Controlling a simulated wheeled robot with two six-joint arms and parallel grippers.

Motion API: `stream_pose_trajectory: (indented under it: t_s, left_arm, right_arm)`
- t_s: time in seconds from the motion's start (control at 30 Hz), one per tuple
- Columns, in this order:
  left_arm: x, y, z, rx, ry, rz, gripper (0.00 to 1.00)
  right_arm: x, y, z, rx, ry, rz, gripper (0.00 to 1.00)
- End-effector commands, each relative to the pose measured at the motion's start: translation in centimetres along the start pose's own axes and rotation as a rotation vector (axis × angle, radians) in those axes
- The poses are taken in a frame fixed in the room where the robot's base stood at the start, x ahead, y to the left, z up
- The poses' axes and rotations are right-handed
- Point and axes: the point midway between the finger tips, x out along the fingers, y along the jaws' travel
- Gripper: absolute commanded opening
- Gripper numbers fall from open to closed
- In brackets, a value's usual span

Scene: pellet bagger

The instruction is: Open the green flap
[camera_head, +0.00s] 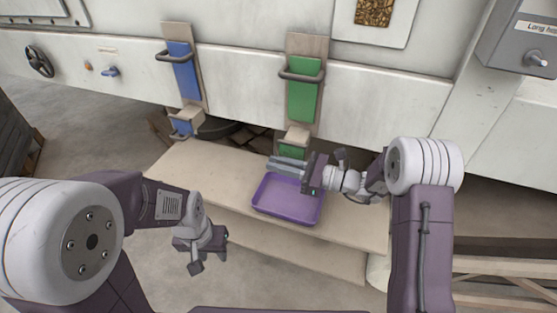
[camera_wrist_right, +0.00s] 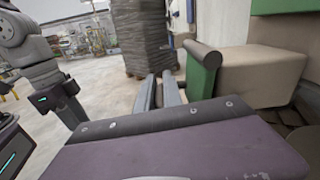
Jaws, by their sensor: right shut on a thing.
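The green chute has a tall upper green plate (camera_head: 305,90) with a grey bar handle (camera_head: 300,75). The lower green flap (camera_head: 293,151) sits below a beige block and is partly hidden behind my right gripper. My right gripper (camera_head: 272,165) reaches left across the flap's front, above the purple tray, and is shut at the flap's handle; the contact is hidden. In the right wrist view, the two fingers (camera_wrist_right: 160,88) lie close together, left of a green panel (camera_wrist_right: 205,72) with a dark round-ended bar. My left gripper (camera_head: 202,250) hangs low at the left, away from the flap; its fingers are unclear.
The purple tray (camera_head: 287,200) stands on the beige ledge (camera_head: 180,165) under the green chute. A blue chute (camera_head: 184,75) with handles is to its left. A grey box (camera_head: 520,40) is at upper right. In the wrist view, a wrapped stack (camera_wrist_right: 143,40) stands beyond.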

Motion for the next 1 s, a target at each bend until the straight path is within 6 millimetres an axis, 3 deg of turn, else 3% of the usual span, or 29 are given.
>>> stream_pose_trajectory:
  t_s: [0.03, 0.5, 1.0]
  left_arm:
    - [-1.4, 0.0, -0.1, 0.0, 0.0, 0.0, 0.36]
    - [-9.6, 0.2, -1.0, 0.0, 0.0, 0.0, 0.36]
    - [-16.9, 0.3, -1.8, 0.0, 0.0, 0.0, 0.36]
  right_arm:
    - [0.0, 0.1, 0.8, 0.034, 0.002, 0.001, 0.0]
    - [0.0, 1.3, 3.5, 0.465, 0.002, 0.0, 0.0]
    - [0.0, 1.5, 6.2, 0.919, 0.001, 0.0, 0.0]
